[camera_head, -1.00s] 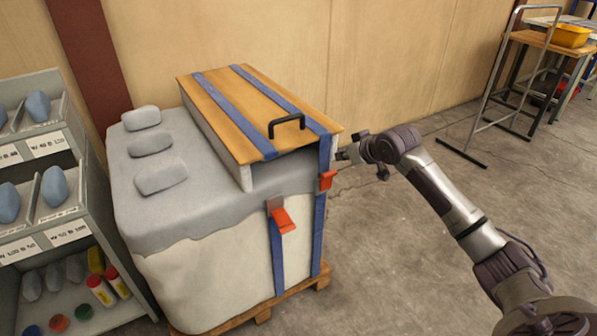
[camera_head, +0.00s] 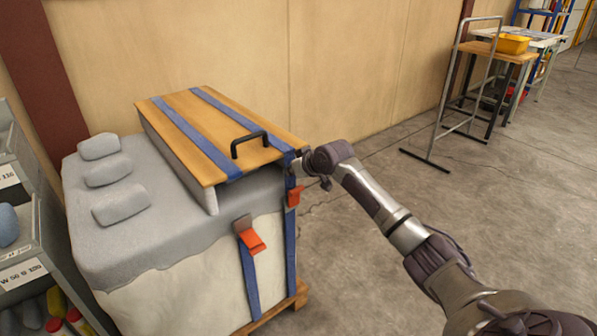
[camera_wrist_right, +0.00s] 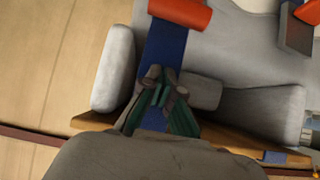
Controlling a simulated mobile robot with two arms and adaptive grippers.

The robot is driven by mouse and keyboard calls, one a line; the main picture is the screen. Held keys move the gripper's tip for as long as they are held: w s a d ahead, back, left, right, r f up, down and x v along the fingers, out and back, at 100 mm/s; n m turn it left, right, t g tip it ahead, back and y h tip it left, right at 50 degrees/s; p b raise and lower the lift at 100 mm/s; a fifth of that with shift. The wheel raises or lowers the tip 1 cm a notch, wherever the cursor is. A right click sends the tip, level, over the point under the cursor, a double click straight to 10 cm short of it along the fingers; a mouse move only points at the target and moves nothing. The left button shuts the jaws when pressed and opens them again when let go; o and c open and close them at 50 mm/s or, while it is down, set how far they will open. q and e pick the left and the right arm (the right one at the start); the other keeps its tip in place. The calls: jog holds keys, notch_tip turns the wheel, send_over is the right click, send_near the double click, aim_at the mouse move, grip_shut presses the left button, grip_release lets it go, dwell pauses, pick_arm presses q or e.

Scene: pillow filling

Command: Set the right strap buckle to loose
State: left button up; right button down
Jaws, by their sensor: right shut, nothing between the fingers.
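The right strap buckle (camera_head: 293,195) is a red-orange lever on the right blue strap (camera_head: 290,240), high on the side of the padded block. It also shows at the top of the right wrist view (camera_wrist_right: 180,12), on the blue strap (camera_wrist_right: 166,45). My right gripper (camera_head: 296,165) is just above this buckle, at the strap below the lid's corner. In the right wrist view its green-padded fingers (camera_wrist_right: 160,92) are together over the strap, apart from the buckle. Whether they touch the strap is unclear. My left gripper is not in view.
The left strap buckle (camera_head: 252,240), orange with a grey plate, hangs lower to the left. A wooden lid (camera_head: 190,120) with a black handle (camera_head: 256,142) tops the grey padded block (camera_head: 110,240). A shelf (camera_head: 45,230) stands left.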

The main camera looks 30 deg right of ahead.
aim_at(296, 197)
jog(key=shift+w+f, duration=0.5)
jog(key=shift+f, duration=0.35)
jog(key=shift+s+f, duration=0.25)
jog(key=shift+s, duration=0.25)
jog(key=shift+s+f, duration=0.25)
jog(key=shift+s, duration=0.2)
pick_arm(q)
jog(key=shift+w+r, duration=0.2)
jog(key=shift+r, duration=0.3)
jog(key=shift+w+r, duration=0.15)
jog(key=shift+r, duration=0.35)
pick_arm(e)
jog(key=shift+s+f, duration=0.3)
jog(key=shift+s, duration=0.2)
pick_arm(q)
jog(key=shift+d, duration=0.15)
pick_arm(e)
jog(key=shift+s, duration=0.15)
